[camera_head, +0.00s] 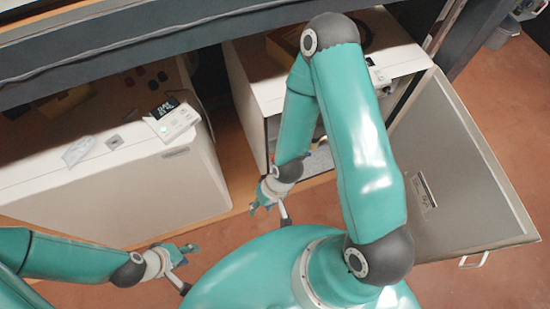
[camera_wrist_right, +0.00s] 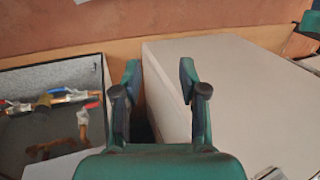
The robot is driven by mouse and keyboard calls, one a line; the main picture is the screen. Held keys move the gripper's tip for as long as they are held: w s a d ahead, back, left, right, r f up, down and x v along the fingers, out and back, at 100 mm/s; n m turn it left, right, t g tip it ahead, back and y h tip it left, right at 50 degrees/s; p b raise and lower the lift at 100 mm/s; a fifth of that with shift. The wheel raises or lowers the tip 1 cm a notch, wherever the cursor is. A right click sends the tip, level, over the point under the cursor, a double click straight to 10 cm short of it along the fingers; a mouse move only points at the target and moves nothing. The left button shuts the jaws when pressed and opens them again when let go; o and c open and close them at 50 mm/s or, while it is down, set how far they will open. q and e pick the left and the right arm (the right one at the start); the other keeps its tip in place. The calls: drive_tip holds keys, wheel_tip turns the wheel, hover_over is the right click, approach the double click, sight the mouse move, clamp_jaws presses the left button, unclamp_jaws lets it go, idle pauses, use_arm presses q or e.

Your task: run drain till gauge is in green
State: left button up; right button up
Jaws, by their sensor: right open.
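The opened heat pump (camera_head: 262,90) stands in the middle of the head view, its front partly hidden by my right arm. In the right wrist view, its open compartment shows at the left, with brass pipework (camera_wrist_right: 44,102), a red-handled valve (camera_wrist_right: 92,105) and a blue handle (camera_wrist_right: 57,91). I cannot make out a gauge or tell which valve is the drain. My right gripper (camera_wrist_right: 158,72) is open and empty, to the right of the pipework and apart from it. My left gripper (camera_head: 186,252) is in front of the closed unit, touching nothing; its fingers are too small to judge.
A closed white unit (camera_head: 110,205) stands at the left, with a display panel (camera_head: 174,120) showing a green light. The opened unit's grey door (camera_head: 455,195) swings out to the right. A dark rail crosses the top.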

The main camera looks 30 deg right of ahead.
drive_tip(key=s+d+f+m+g+y+b, duration=0.1)
drive_tip(key=d+f+m+y+b, duration=0.25)
drive_tip(key=f+m+b, duration=0.75)
drive_tip(key=d+f+m+y+b, duration=0.2)
drive_tip(key=f+m+y+b, duration=0.3)
drive_tip(key=f+m+b, duration=0.55)
drive_tip(key=w+d+f+m+t+h+b, duration=0.1)
drive_tip(key=w+d+f+m+t+b, duration=0.15)
drive_tip(key=d+m+t, duration=0.45)
drive_tip(key=w+d+f+m+t+b, duration=0.1)
drive_tip(key=w+d+m+t+b, duration=0.25)
drive_tip(key=d+m, duration=0.4)
drive_tip(key=w+d+f+m+t+h+b, duration=0.1)
drive_tip(key=w+d+f+m+t+b, duration=0.15)
drive_tip(key=d+m+t, duration=0.5)
drive_tip(key=shift+m+g, duration=0.25)
drive_tip(key=shift+g, duration=0.25)
drive_tip(key=x, duration=0.5)
drive_tip(key=b+x, duration=0.1)
drive_tip(key=x, duration=0.4)
drive_tip(key=b+x, duration=0.1)
drive_tip(key=x, duration=0.4)
drive_tip(key=shift+a+r, duration=0.3)
drive_tip(key=shift+a, duration=0.3)
